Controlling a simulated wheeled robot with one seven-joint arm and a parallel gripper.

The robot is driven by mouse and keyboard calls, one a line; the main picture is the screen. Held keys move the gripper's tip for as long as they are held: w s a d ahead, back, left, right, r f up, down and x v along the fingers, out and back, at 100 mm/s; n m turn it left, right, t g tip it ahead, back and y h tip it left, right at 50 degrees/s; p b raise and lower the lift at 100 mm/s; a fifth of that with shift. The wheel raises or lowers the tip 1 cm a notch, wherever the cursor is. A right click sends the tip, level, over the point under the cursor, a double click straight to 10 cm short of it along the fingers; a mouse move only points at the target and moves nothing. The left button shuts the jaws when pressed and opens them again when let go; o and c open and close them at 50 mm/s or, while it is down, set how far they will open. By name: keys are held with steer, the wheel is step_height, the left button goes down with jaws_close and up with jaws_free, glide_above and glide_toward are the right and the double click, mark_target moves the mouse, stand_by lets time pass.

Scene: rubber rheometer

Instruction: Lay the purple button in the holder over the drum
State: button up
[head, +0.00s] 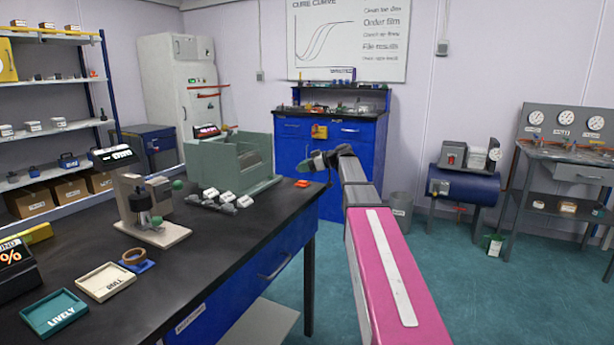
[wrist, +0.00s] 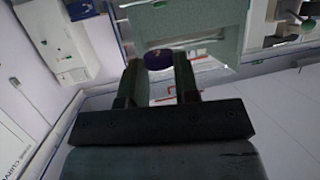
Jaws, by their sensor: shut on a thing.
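My gripper (wrist: 158,75) is shut on the purple button (wrist: 158,60), which sits between the fingertips in the wrist view. In the head view my gripper (head: 312,162) is at the end of my outstretched arm, beyond the bench's right edge and right of the grey-green open-topped machine (head: 250,178). The button cannot be made out there. The machine's pale green body also shows in the wrist view (wrist: 228,45).
The black bench (head: 215,235) carries a row of white-labelled pieces (head: 228,198), an orange piece (head: 303,183), a small press (head: 150,215) and two trays, cream (head: 106,281) and teal (head: 53,313). A blue cabinet (head: 345,140) stands behind.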

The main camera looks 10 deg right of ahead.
steer(key=s+a+r, duration=0.5)
steer(key=a, duration=0.3)
steer(key=d+r+m+t+h, duration=0.2)
steer(key=d+m+t+h, duration=0.6)
steer(key=m+h, duration=0.4)
steer(key=shift+s+r+m+h, duration=0.2)
steer(key=shift+s+m+h, duration=0.15)
steer(key=shift+m, duration=0.15)
steer(key=shift+a, duration=0.1)
